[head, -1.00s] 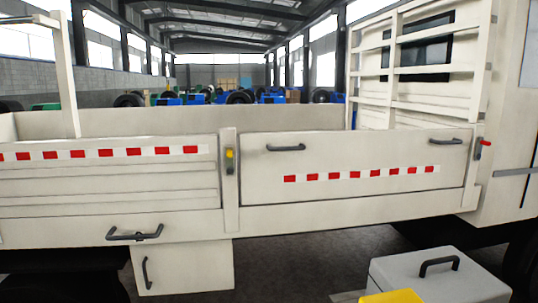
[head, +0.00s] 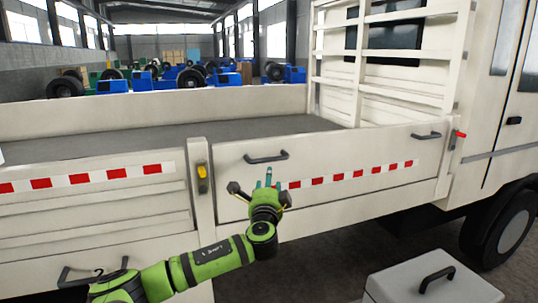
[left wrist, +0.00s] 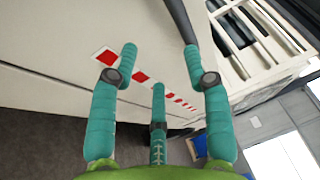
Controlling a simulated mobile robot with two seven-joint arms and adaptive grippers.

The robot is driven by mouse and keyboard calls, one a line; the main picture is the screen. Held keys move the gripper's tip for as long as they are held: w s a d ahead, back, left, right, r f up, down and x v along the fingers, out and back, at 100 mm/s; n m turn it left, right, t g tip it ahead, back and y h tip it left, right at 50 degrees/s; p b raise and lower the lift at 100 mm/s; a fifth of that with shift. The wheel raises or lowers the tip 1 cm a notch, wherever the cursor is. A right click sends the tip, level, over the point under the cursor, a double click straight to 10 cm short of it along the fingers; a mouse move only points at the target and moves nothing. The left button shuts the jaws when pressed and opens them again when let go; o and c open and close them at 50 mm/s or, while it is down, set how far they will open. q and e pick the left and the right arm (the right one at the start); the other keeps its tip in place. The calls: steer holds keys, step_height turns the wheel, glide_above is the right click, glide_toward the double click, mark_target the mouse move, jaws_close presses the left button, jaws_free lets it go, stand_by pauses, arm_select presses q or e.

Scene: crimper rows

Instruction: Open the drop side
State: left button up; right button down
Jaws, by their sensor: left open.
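The drop side (head: 342,195) is a white truck panel with a red-and-white strip, upright and shut in the head view. It has a dark left handle (head: 266,158) and a dark right handle (head: 426,136). A yellow latch (head: 202,172) sits on the post at its left end, a red latch (head: 461,133) at its right end. My left gripper (head: 260,188) is open and empty, just below the left handle in the head view. In the left wrist view its teal fingers (left wrist: 160,62) are spread, and the dark handle (left wrist: 178,20) passes close to one fingertip; contact is unclear. My right gripper is out of view.
A grey box (head: 430,284) with a dark handle stands on the floor at the front right. The truck's front wheel (head: 500,230) is at the right. A slatted rack (head: 385,60) rises behind the panel. The visible truck bed (head: 180,136) is empty.

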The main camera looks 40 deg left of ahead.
mark_target(269, 161)
arm_select(q)
steer(key=r, duration=0.3)
steer(key=shift+s+a+y, duration=0.1)
steer(key=shift+a+y, duration=0.1)
steer(key=shift+y, duration=0.1)
steer(key=p+x, duration=0.2)
steer(key=x, duration=0.4)
steer(key=shift+p, duration=0.4)
steer(key=shift+w+a, duration=0.2)
steer(key=shift+w, duration=0.15)
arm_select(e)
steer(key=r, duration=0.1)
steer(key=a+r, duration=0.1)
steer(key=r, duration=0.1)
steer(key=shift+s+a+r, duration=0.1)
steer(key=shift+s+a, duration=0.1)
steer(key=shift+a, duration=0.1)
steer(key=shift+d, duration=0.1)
arm_select(q)
jaws_close()
